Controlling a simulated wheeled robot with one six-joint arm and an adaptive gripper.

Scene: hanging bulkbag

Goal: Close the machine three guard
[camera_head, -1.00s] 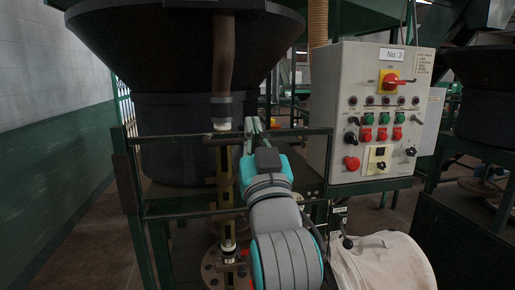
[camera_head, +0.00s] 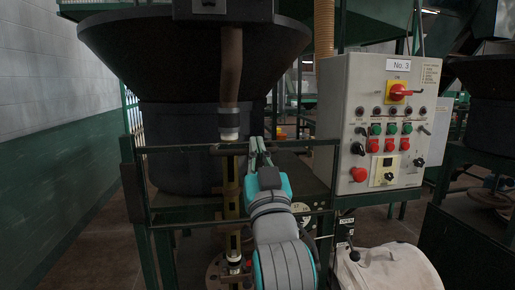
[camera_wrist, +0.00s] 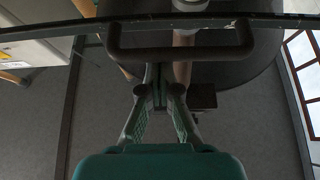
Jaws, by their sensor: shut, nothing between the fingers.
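The machine three guard is a dark green rail frame (camera_head: 185,148) in front of the black hopper, below and left of the "No. 3" control box. My gripper (camera_head: 257,143) is at the guard's top rail, right of the vertical yellow-and-black post. In the wrist view, my gripper (camera_wrist: 160,80) is shut and empty. Its fingertips are just beside a dark U-shaped handle (camera_wrist: 180,54) fixed to a thin bar. I cannot tell whether they touch the handle. My arm hides part of the guard's lower right.
The control box (camera_head: 345,100) with its red knob and buttons stands close to the right of my gripper. The black hopper (camera_head: 195,50) rises above and behind the guard. A pale bag or cover (camera_head: 390,268) lies at lower right. Floor is open at left.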

